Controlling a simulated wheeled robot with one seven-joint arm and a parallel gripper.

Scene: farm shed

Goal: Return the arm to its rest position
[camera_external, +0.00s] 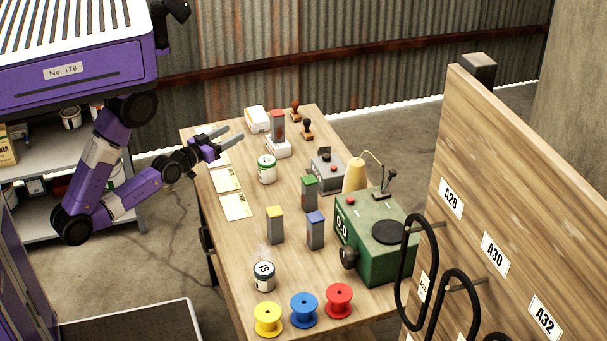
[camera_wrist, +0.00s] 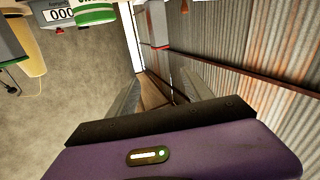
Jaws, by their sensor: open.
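Near the gripper stand a green-and-white can (camera_external: 267,169), a white box (camera_external: 257,119) and a red-topped block (camera_external: 278,125). A green machine (camera_external: 378,240), several coloured blocks and spools (camera_external: 304,309) fill the table further front. A shelf (camera_external: 60,205) stands behind my arm.

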